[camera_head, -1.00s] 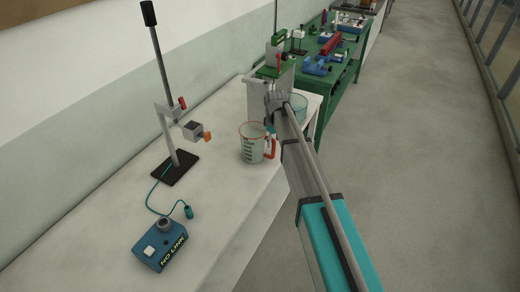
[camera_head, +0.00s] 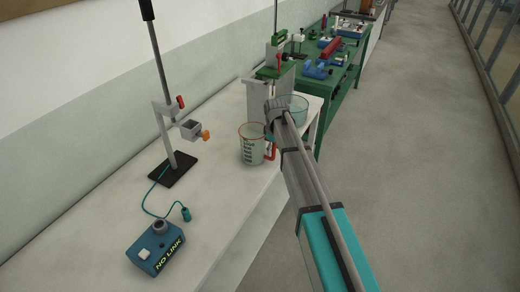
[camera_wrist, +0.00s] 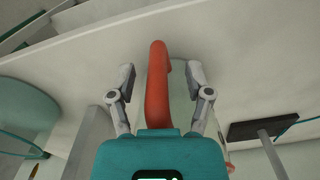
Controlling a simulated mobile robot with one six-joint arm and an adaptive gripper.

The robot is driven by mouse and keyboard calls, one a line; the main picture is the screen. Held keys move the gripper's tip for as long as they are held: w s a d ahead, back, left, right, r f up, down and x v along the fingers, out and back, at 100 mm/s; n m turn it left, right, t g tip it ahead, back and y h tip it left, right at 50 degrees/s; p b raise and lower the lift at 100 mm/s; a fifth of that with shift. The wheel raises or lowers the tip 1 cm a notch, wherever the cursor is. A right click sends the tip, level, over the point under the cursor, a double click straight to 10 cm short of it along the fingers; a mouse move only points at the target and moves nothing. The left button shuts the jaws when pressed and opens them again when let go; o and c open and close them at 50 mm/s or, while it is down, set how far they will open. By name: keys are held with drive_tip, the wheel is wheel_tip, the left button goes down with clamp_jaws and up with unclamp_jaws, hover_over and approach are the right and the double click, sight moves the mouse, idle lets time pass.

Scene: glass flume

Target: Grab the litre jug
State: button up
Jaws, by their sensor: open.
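The litre jug (camera_head: 252,146) is a clear measuring jug with dark markings, a red rim and a red handle. It stands upright on the white bench, near its right edge. In the wrist view its red handle (camera_wrist: 157,88) runs up the middle, with the pale see-through body (camera_wrist: 181,100) behind it. My gripper (camera_wrist: 161,75) is open, with one finger on each side of the handle. Gaps show between the fingers and the handle. In the head view my arm hides the fingers and covers part of the jug's handle side.
A clear glass bowl (camera_head: 297,108) stands just behind my wrist. A stand with a clamp (camera_head: 178,170) and a blue "NO LINK" box (camera_head: 155,247) are on the white bench (camera_head: 85,215) to the left. A green bench (camera_head: 345,80) with several tools lies beyond. The floor at right is clear.

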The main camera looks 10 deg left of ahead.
clamp_jaws()
idle(0.3)
drive_tip(key=shift+r+p, duration=0.4)
drive_tip(key=shift+p, duration=0.05)
idle(0.4)
drive_tip(key=shift+r+p, duration=1.2)
drive_tip(key=s+a+r+p, duration=0.1)
drive_tip(key=s+r+p, duration=0.8)
drive_tip(key=s, duration=0.4)
drive_tip(key=shift+s+a+r+p, duration=0.15)
drive_tip(key=shift+s+r+p, duration=0.2)
drive_tip(key=shift+s, duration=0.15)
idle(0.7)
